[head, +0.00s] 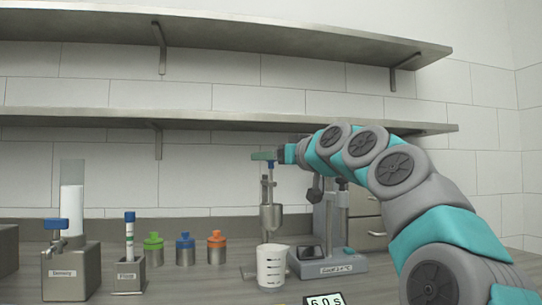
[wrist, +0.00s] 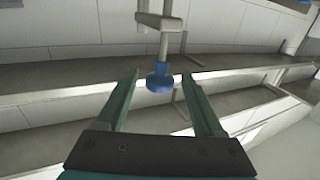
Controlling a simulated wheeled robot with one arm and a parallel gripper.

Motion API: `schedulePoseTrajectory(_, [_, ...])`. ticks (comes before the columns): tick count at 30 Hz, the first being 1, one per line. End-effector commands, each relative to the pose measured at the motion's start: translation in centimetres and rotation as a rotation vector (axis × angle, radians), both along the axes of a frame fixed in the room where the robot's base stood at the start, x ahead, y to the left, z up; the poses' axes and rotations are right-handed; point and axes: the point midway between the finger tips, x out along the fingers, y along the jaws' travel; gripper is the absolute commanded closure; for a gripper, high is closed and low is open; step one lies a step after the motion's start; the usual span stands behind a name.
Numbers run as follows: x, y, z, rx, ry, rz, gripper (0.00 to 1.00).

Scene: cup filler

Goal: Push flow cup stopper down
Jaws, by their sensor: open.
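The metal flow cup (head: 271,217) hangs in its stand right of the middle in the head view. A thin stopper rod rises above it. The stopper's blue knob (wrist: 159,80) shows clearly in the wrist view, between my two fingers, with a gap on each side. My gripper (head: 263,156) is open at the top of the rod in the head view. Its fingers (wrist: 160,74) point past the knob on both sides. In the head view the fingers largely hide the knob. A white measuring beaker (head: 271,267) stands below the cup.
A grey device (head: 333,262) stands right of the beaker, near my arm. A timer (head: 325,300) lies in front. Green, blue and orange bottles (head: 185,250) and labelled holders (head: 71,272) stand left. A wall shelf (head: 230,121) runs just above my gripper.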

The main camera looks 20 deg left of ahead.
Motion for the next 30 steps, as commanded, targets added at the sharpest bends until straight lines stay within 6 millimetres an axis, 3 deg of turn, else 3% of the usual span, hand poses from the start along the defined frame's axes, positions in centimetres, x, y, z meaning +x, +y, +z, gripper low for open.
schedulePoseTrajectory(9, [0.17, 0.21, -0.06, 0.0, 0.001, 0.0, 0.32])
schedulePoseTrajectory(27, [0.16, 0.19, -0.05, 0.0, 0.001, 0.0, 1.0])
schedulePoseTrajectory(30, [0.16, 0.19, -0.05, 0.0, 0.001, 0.0, 1.0])
